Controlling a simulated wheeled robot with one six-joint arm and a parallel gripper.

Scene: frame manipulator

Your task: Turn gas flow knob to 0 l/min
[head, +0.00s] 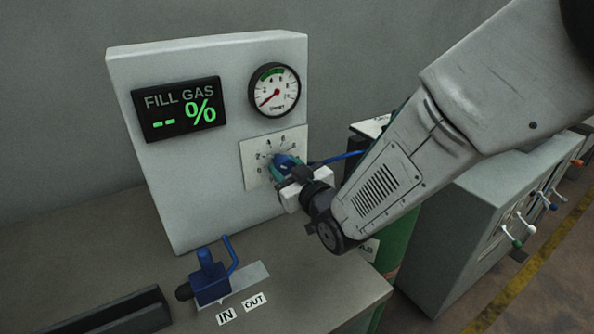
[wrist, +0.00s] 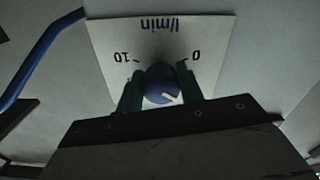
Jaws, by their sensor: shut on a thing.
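The blue gas flow knob (head: 284,160) sits on a white dial plate (head: 257,147) on the grey panel's front. In the wrist view the knob (wrist: 161,84) has a white pointer mark, which points to the lower right of the picture. The dial plate (wrist: 157,40) shows "l/min", "10" and "0" upside down there. My gripper (head: 281,168) is at the knob. In the wrist view my gripper's green fingers (wrist: 161,90) stand on both sides of the knob and are shut on it. The lower part of the dial is hidden by my gripper.
The grey panel (head: 205,190) carries a "FILL GAS" display (head: 180,108) reading "-- %" and a round gauge (head: 274,90). A blue valve (head: 210,280) with IN and OUT labels stands on the bench in front. A blue tube (head: 340,157) runs right of the knob. Grey cabinets (head: 450,220) stand at right.

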